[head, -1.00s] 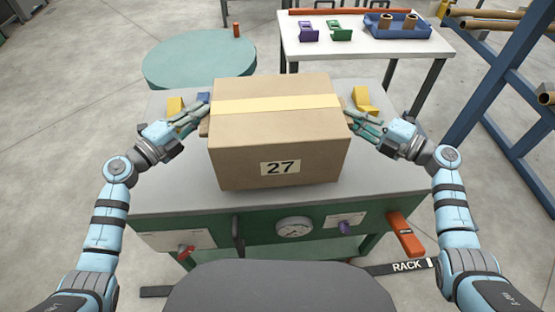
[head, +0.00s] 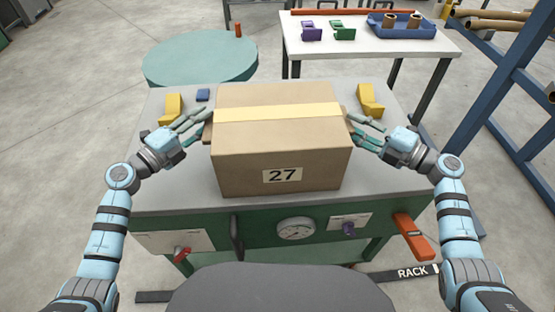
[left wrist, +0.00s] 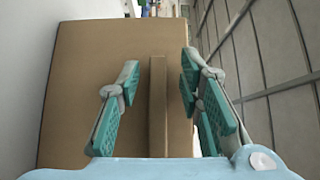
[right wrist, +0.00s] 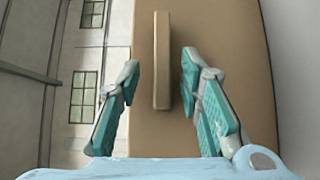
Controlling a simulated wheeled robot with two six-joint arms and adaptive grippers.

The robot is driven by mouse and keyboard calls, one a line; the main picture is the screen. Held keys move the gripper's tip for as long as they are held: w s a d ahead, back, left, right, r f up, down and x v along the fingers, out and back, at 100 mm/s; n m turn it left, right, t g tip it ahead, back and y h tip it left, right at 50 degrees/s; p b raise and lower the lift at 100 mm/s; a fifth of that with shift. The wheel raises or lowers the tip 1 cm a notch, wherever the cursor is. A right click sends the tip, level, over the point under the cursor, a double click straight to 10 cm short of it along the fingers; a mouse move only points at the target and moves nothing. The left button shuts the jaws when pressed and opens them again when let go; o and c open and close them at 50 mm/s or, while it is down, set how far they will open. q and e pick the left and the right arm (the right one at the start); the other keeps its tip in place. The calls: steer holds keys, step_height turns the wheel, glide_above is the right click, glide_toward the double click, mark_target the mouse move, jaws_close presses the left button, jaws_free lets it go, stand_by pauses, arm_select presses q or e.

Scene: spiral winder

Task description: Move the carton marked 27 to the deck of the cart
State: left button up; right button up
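The carton marked 27 (head: 282,145), brown with a yellow tape strip, stands upright on the grey top of a green bench (head: 165,190). My left gripper (head: 198,124) is at its left side and my right gripper (head: 360,126) at its right side. In the left wrist view a side strip of the carton (left wrist: 158,105) lies between the spread fingers, with gaps on both sides. In the right wrist view the other strip (right wrist: 161,60) also lies between spread fingers, apart from them. I cannot make out a cart.
A white table (head: 365,45) and a round green table (head: 200,60) stand farther back. A blue rack (head: 495,85) is at right. An orange handle (head: 412,236) projects from the bench front.

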steer(key=shift+s+d, duration=0.15)
steer(key=shift+s, duration=0.05)
arm_select(q)
steer(key=v, duration=1.2)
arm_select(e)
steer(key=v, duration=1.1)
steer(key=shift+s+d, duration=0.15)
steer(key=shift+d, duration=0.05)
